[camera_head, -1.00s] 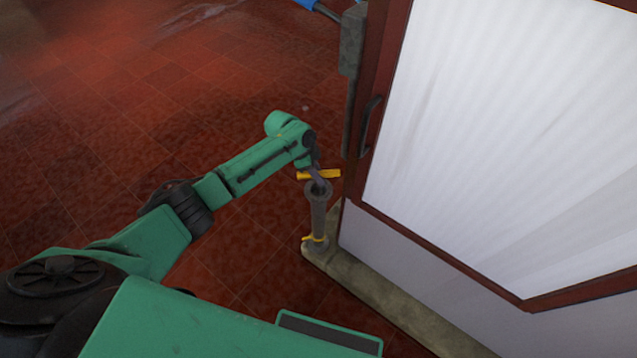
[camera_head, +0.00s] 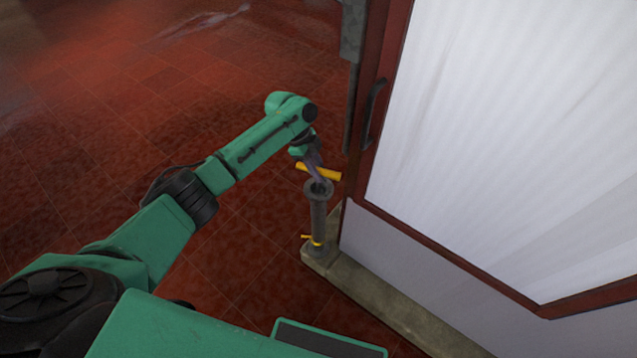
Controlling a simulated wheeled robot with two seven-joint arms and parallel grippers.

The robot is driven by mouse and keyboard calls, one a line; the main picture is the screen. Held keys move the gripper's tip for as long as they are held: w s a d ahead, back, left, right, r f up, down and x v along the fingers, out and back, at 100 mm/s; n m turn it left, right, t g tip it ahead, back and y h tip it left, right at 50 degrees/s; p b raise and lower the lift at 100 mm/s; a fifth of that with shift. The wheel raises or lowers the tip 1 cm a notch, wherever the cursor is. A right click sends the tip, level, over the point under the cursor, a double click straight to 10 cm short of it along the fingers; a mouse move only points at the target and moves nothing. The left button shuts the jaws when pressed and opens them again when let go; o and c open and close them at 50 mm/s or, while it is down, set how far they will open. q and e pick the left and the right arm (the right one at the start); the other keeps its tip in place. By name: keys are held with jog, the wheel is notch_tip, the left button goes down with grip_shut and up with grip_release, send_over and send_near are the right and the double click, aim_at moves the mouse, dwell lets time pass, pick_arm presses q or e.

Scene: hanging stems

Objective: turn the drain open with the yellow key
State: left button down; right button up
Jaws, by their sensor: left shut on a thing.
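The yellow key (camera_head: 328,175) is a short bar, seen level with the top of a grey upright pipe (camera_head: 318,215). My left gripper (camera_head: 315,168) is shut on the key, just above the pipe's flanged top. The gripper's fingers partly cover the key's middle. Whether the key's lower part sits inside the pipe is hidden. A small yellow piece (camera_head: 312,240) shows at the foot of the pipe, on the left side. The drain itself cannot be made out clearly. My right gripper is not in view.
A white-panelled door or wall with a dark red frame (camera_head: 440,242) and black handle (camera_head: 374,110) stands close to the right of the pipe. A stone kerb (camera_head: 375,295) runs along its foot. Red tiled floor (camera_head: 110,150) lies open to the left.

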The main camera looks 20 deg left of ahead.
pick_arm(q)
jog(key=shift+f, duration=0.1)
jog(key=shift+f+m+g+b, duration=0.15)
jog(key=shift+m+g+b, duration=0.2)
jog(key=shift+b, duration=0.45)
jog(key=m+g+b, duration=0.1)
jog(key=m+b, duration=0.2)
jog(key=b, duration=0.1)
jog(key=shift+m+y+b, duration=0.3)
jog(key=shift+m+b, duration=0.05)
jog(key=shift+b, duration=0.05)
jog(key=shift+s+r, duration=0.1)
jog(key=shift+r, duration=0.1)
